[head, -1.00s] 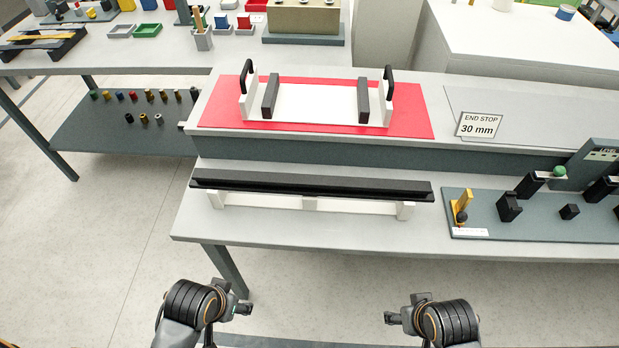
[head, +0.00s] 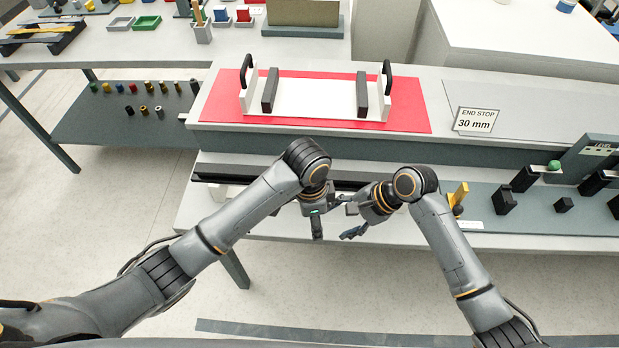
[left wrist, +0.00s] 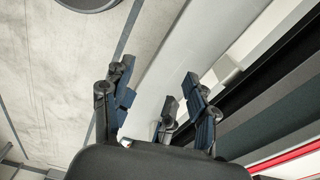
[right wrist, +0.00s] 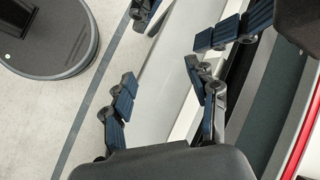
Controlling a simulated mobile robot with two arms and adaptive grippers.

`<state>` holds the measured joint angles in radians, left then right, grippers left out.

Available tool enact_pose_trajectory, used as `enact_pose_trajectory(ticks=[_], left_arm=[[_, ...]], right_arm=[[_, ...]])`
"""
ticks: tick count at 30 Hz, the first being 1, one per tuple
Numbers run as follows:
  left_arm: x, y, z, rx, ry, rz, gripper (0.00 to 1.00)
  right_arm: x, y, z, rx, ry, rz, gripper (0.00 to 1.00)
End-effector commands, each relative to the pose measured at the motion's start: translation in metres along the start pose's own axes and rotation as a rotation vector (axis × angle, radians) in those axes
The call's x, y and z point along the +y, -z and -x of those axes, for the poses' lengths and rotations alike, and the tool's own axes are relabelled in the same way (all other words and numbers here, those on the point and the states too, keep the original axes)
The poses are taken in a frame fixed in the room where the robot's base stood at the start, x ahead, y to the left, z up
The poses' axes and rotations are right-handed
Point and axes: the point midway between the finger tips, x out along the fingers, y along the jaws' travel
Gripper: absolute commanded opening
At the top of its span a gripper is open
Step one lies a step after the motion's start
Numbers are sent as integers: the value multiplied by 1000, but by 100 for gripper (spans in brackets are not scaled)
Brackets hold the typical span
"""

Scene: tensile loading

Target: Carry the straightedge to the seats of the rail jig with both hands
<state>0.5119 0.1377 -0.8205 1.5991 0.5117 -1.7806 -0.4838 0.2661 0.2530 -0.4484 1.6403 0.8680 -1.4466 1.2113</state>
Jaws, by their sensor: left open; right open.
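The straightedge, which I take to be the long black bar (head: 235,174), lies along the bench front on white supports. My arms hide much of its middle and right part in the head view. The rail jig is probably the white frame (head: 315,97) with two dark blocks and black handles on the red mat. My left gripper (head: 325,214) and right gripper (head: 350,216) are close together in front of the bar, open and empty. The wrist views show spread fingers of the left gripper (left wrist: 156,92) and right gripper (right wrist: 162,90) over the bench's front strip.
The red mat (head: 222,100) lies on the raised rear step. A dark panel with small black blocks (head: 504,201) lies at the right front. Floor is clear before the bench.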

Motion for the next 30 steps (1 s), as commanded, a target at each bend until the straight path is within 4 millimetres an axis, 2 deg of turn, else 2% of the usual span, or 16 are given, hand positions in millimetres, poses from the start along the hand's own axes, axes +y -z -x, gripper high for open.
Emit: enact_pose_trajectory(ticks=[1,6,9,12,18,26,30], left_arm=[[-24,-2,10,-65,17,-59,58],[-89,-22,45,-272,30,-191,58],[-121,-38,70,-365,35,-215,58],[-142,-50,91,-426,36,-221,58],[-157,-59,107,-467,35,-220,58],[-157,-59,107,-466,36,-220,58],[-157,-62,101,-467,35,-218,58]], right_arm=[[-18,13,6,-20,4,-97,58],[-66,45,30,-103,16,-462,58],[-88,60,48,-137,23,-637,58],[-104,71,61,-160,31,-760,58],[-115,78,72,-181,37,-857,58],[-115,78,72,-181,37,-857,58],[-115,76,65,-182,35,-857,58]])
